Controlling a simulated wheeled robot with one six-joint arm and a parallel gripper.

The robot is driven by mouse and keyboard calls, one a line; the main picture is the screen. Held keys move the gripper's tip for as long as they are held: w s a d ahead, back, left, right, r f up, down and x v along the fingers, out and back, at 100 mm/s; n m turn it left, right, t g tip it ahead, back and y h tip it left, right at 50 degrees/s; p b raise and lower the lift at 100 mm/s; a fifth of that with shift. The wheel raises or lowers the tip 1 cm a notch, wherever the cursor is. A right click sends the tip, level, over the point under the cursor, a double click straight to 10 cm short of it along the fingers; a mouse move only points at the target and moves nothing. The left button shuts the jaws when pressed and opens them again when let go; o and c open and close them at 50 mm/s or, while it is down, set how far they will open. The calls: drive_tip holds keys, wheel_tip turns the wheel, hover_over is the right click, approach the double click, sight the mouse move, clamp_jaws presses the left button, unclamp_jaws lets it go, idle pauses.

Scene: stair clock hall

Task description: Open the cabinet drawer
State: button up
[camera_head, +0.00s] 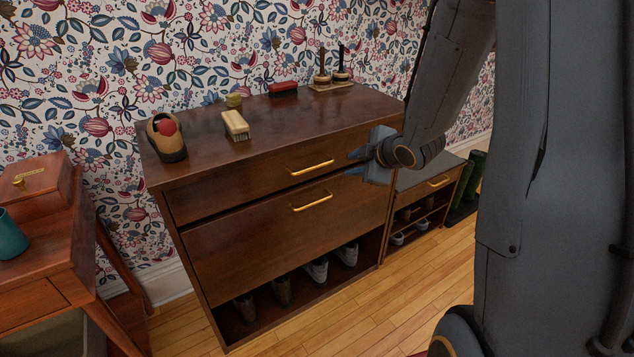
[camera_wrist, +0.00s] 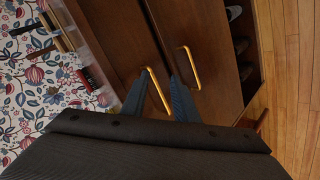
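The dark brown wooden cabinet (camera_head: 183,165) stands against the papered wall. Its upper drawer (camera_head: 230,190) looks shut and has a brass bar handle (camera_head: 312,168). A wider lower front (camera_head: 240,242) has a second brass handle (camera_head: 312,202). My gripper (camera_head: 353,163) is open at the right of the upper handle, pointing left along the cabinet front. In the wrist view, the upper handle (camera_wrist: 155,84) appears between the two fingers of my gripper (camera_wrist: 159,77), with no visible grip on it. The lower handle (camera_wrist: 187,66) is just right of the right finger.
On the cabinet top are a shoe (camera_head: 167,138), a brush (camera_head: 236,124), a red brush (camera_head: 283,88) and a stand (camera_head: 332,86). Shoes fill the open shelf below. A low bench (camera_head: 430,178) stands right, a wooden table (camera_head: 55,228) left. Wooden floor (camera_head: 400,300) in front is clear.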

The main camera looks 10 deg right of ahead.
sight(320, 169)
drive_tip(key=w+a+f+n+t+y+b, duration=0.1)
drive_tip(key=w+a+f+n+y+b, duration=0.4)
drive_tip(key=n, duration=0.5)
drive_tip(key=shift+w+a+t+y, duration=0.4)
drive_tip(key=shift+w+a+y, duration=0.8)
drive_tip(key=shift+y, duration=0.4)
drive_tip(key=shift+s, duration=0.1)
clamp_jaws()
